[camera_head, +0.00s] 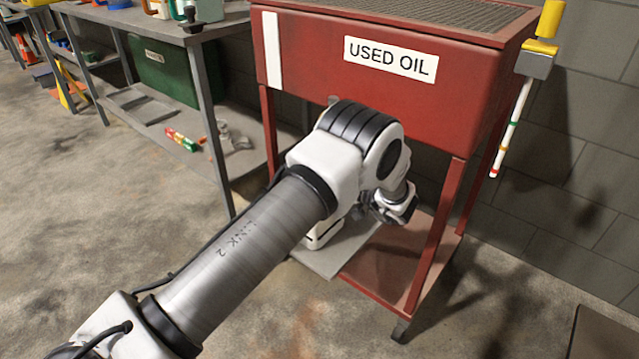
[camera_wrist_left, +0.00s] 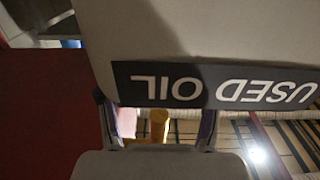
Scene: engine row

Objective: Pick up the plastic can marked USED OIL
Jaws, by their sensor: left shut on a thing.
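The can marked USED OIL (camera_wrist_left: 200,45) fills the upper part of the left wrist view as a pale grey body. Its black label with white letters appears upside down there. My left gripper (camera_wrist_left: 157,118) has its two dark fingers up against the can near the label's edge, and it is shut on it. In the head view my left gripper (camera_head: 390,205) is low between the legs of the red stand, partly hidden by my arm. A white shape (camera_head: 325,232) shows below my arm; I cannot tell if it is the can. My right gripper is not in view.
The red tank (camera_head: 330,60), also labelled USED OIL, has a grating on top and sits above my forearm. Its lower shelf (camera_head: 385,280) and legs are close around the gripper. A grey workbench (camera_head: 150,20) with a green box (camera_head: 165,72) stands left. The front floor is clear.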

